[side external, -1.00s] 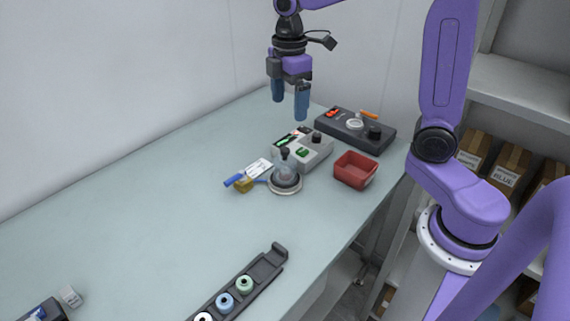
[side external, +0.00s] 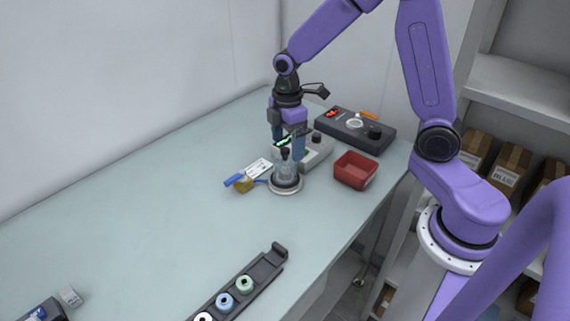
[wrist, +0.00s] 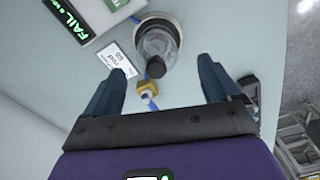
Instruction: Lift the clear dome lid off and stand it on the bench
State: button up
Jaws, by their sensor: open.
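The clear dome lid (side external: 285,170) with a dark knob on top sits on a round pale base (side external: 285,188) on the bench (side external: 150,215). In the wrist view the dome (wrist: 158,45) shows beyond my fingertips, its dark knob (wrist: 155,67) toward me. My gripper (side external: 287,148) points down with its blue fingers just above and around the height of the knob. In the wrist view my gripper (wrist: 164,78) is open, with nothing between the fingers. Whether the fingers touch the lid cannot be told.
A grey device (side external: 317,150) stands close behind the dome, and a red bin (side external: 355,170) is to its right. A yellow block with a blue handle (side external: 243,184) and a white card (side external: 259,166) lie to its left. The bench in front is clear up to a dark rack (side external: 258,275).

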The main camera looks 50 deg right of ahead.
aim_at(285, 149)
jog(key=shift+w+a+f, duration=0.1)
jog(key=shift+w+f, duration=0.05)
jog(key=shift+f, duration=1.2)
jog(key=shift+w+f, duration=0.15)
jog(key=shift+f, duration=1.15)
jog(key=c, duration=1.2)
notch_tip(285, 149, up, 9)
jog(key=shift+f, duration=0.2)
jog(key=shift+a+r, duration=0.15)
jog(key=shift+r, duration=0.2)
jog(key=shift+s+a+f+n, duration=0.6)
jog(key=shift+a+f, duration=0.4)
jog(key=shift+a, duration=0.6)
jog(key=shift+s+a+f+n, duration=0.4)
jog(key=shift+a+f+n, duration=0.45)
jog(key=shift+a, duration=0.7)
jog(key=shift+s+a+f+n, duration=0.55)
jog(key=shift+a+f, duration=0.55)
jog(key=shift+a, duration=0.5)
